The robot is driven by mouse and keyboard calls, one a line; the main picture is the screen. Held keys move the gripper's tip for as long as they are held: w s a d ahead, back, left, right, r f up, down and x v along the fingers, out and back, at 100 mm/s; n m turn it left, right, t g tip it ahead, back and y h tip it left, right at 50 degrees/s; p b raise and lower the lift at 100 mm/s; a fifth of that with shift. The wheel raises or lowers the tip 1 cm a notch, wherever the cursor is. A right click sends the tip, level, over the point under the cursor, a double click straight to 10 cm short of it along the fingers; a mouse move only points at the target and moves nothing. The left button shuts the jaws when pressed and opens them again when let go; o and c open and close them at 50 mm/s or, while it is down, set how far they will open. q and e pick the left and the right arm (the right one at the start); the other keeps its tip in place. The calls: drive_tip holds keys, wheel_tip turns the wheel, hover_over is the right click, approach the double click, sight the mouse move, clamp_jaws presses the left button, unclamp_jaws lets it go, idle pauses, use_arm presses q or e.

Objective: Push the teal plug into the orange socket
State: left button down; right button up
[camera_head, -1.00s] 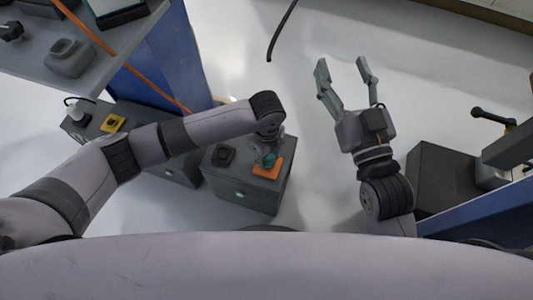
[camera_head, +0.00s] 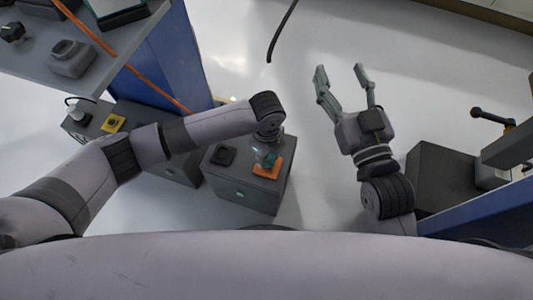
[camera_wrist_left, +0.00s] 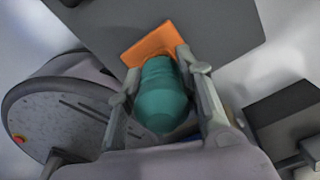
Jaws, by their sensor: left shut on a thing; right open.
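The teal plug (camera_wrist_left: 162,95) is between the two fingers of my left gripper (camera_wrist_left: 160,75), which is shut on it. In the head view the plug (camera_head: 266,158) is a small teal patch under my left wrist. The orange socket (camera_head: 268,167) sits on top of a dark grey box and is partly covered by the gripper. In the left wrist view the orange socket (camera_wrist_left: 150,44) lies just beyond the plug's far end; I cannot tell whether they touch. My right gripper (camera_head: 340,72) is open and empty, over the floor.
The dark grey box (camera_head: 240,190) also bears a black socket-like block (camera_head: 223,156). A box to the left carries a yellow piece (camera_head: 113,123). A grey shelf (camera_head: 110,60) with a blue side stands at upper left. Another dark box (camera_head: 445,180) is at right.

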use_arm(q)
drive_tip(key=shift+p, duration=0.35)
use_arm(e)
drive_tip(key=shift+s+d+f+g+h, duration=0.1)
drive_tip(key=shift+d+f+g+h, duration=0.1)
drive_tip(key=shift+f+g, duration=0.5)
drive_tip(key=shift+s+d+f+g+h, duration=0.1)
drive_tip(key=shift+f+g+h, duration=0.15)
drive_tip(key=shift+f, duration=0.85)
drive_tip(key=shift+f, duration=0.1)
use_arm(q)
drive_tip(key=shift+p, duration=0.45)
use_arm(e)
drive_tip(key=shift+s+d+f+g+h, duration=0.15)
drive_tip(key=shift+f+g, duration=0.25)
drive_tip(key=shift+f, duration=0.2)
drive_tip(key=shift+s+d+f+g+h, duration=0.1)
drive_tip(key=shift+s+f+g, duration=0.1)
drive_tip(key=shift+f+g, duration=0.3)
drive_tip(key=shift+s+d+f+g+h, duration=0.15)
drive_tip(key=shift+f+g, duration=0.2)
drive_tip(key=shift+f, duration=0.3)
use_arm(q)
drive_tip(key=shift+f, duration=0.1)
use_arm(e)
drive_tip(key=shift+r, duration=0.15)
